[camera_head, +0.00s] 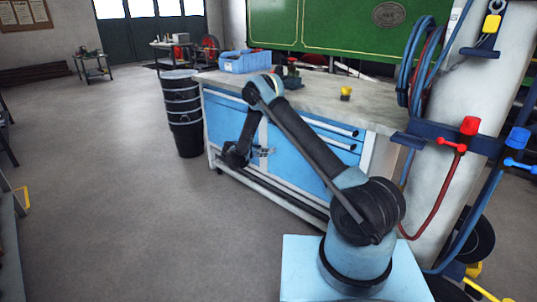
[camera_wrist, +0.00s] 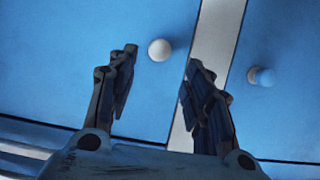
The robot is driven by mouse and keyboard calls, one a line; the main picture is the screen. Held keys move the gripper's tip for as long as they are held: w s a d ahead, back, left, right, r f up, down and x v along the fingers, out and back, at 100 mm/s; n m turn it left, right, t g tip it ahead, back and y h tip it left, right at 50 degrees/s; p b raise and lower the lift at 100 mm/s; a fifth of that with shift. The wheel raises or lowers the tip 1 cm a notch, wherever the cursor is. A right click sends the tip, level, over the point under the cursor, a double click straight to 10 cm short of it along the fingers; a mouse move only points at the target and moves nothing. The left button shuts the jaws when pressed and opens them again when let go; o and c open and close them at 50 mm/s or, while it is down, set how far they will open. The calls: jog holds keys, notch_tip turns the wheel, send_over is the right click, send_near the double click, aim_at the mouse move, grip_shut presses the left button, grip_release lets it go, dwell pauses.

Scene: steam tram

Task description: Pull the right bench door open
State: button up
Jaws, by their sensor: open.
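The blue right bench door (camera_head: 290,150) is under the drawers of the workbench, partly hidden by my arm. In the wrist view, a white round knob (camera_wrist: 160,49) on a blue panel (camera_wrist: 60,65) lies between and slightly beyond the fingertips of my gripper (camera_wrist: 160,66). My gripper is open and also shows in the head view (camera_head: 266,152) at the bench front. No contact with the knob is visible. The door looks closed.
A blue crate (camera_head: 245,62) stands on the bench top. The floor (camera_head: 120,200) in front is clear.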

jog(key=x, duration=0.8)
jog(key=shift+c, duration=0.2)
jog(key=shift+r, duration=0.1)
grip_shut()
jog(key=shift+s+a, duration=0.1)
